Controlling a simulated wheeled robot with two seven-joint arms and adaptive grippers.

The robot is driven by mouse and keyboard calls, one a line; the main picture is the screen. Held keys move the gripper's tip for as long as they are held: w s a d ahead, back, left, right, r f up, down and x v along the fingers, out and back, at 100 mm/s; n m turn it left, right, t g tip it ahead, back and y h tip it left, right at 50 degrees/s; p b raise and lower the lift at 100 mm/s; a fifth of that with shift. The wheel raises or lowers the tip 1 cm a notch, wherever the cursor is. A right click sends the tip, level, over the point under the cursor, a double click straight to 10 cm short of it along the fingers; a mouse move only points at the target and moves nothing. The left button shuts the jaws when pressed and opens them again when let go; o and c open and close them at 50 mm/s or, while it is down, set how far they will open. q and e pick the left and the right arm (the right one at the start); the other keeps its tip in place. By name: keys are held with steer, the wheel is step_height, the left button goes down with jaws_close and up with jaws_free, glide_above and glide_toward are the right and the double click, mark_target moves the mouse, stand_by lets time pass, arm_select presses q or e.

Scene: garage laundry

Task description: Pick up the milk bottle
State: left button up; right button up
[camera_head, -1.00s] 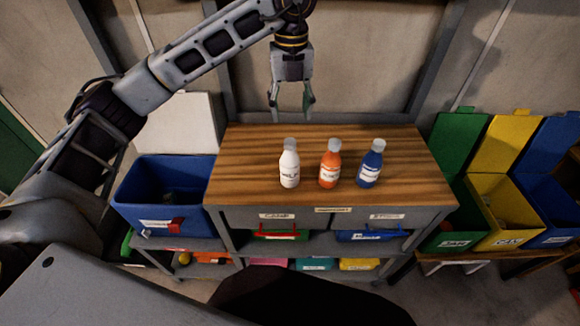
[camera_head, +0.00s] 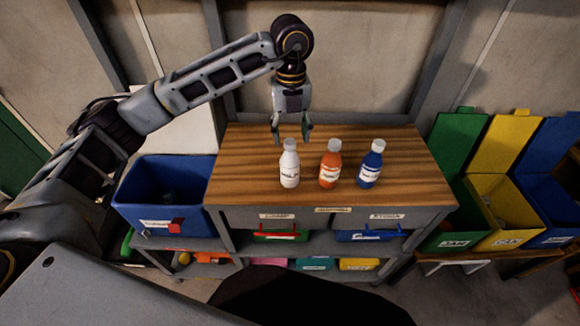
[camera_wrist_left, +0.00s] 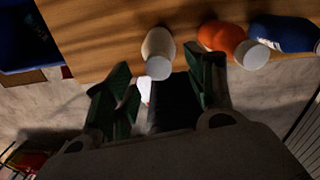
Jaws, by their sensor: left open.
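The white milk bottle (camera_head: 289,167) stands upright on the wooden tabletop, at the left end of a row of three bottles. Its grey cap faces the camera in the left wrist view, where the bottle (camera_wrist_left: 158,45) shows near the top middle. My left gripper (camera_head: 291,140) points down, open and empty, just behind and above the milk bottle in the head view. In the left wrist view its two green-padded fingers (camera_wrist_left: 160,88) are spread, with the bottle cap between and beyond the tips. I cannot tell whether anything touches. My right gripper is not in view.
An orange bottle (camera_head: 330,168) and a blue bottle (camera_head: 371,167) stand close to the right of the milk bottle. The wooden tabletop (camera_head: 240,165) is clear to the left. A blue bin (camera_head: 165,195) is left of the table; green, yellow and blue bins (camera_head: 508,215) stand right.

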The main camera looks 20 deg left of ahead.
mark_target(290, 141)
arm_select(q)
steer(key=shift+a+f+p, duration=0.15)
steer(key=shift+f+p, duration=0.25)
steer(key=shift+f, duration=2.2)
steer(key=shift+c, duration=0.2)
jaws_close()
